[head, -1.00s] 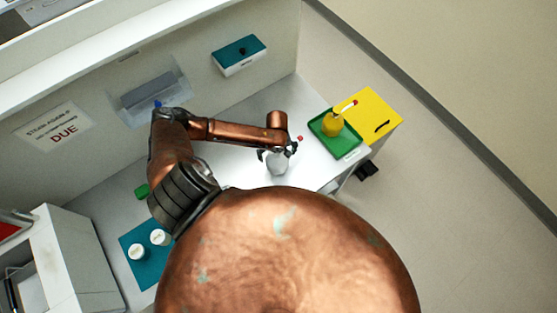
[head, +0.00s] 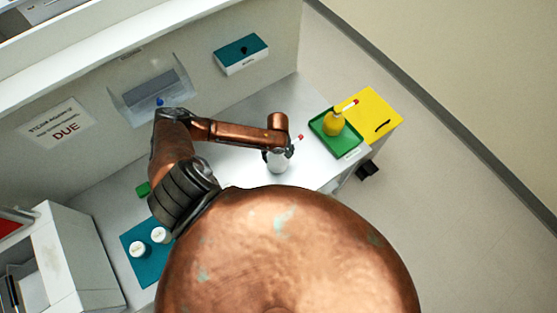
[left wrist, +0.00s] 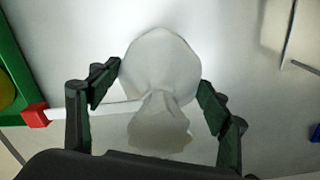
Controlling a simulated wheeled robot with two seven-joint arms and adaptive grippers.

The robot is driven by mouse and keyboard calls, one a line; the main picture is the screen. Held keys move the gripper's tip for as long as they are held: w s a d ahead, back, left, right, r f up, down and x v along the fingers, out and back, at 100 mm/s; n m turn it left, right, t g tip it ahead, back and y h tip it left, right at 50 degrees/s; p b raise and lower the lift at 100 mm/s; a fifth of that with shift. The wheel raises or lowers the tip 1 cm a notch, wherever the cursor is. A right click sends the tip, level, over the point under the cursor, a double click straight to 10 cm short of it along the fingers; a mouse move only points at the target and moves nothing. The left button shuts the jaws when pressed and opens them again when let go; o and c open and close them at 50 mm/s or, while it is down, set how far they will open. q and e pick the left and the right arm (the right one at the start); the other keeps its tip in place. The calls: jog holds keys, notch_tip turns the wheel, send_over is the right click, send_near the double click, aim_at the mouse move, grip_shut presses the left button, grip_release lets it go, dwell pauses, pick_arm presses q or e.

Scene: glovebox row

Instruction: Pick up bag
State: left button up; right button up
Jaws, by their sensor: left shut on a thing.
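The bag (head: 278,163) is a small pale white-grey bundle above or on the white bench; I cannot tell whether it touches. My left gripper (head: 277,152) is at its top, shut on it. In the left wrist view the bag (left wrist: 162,68) has a rounded part and a narrow gathered neck, between the two dark fingers of the gripper (left wrist: 160,82). A white strip with a red end (left wrist: 38,115) runs leftward from near the neck. My right gripper is not in view.
Right of the bag, a green tray (head: 350,142) holds a yellow bottle (head: 333,124), with a yellow box (head: 372,110) beside it. A teal mat (head: 150,274) with two white-lidded containers lies at left. A teal-topped box (head: 240,53) is on the back wall.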

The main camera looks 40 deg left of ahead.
pick_arm(q)
jog(key=c, duration=0.4)
jog(key=shift+c, duration=0.2)
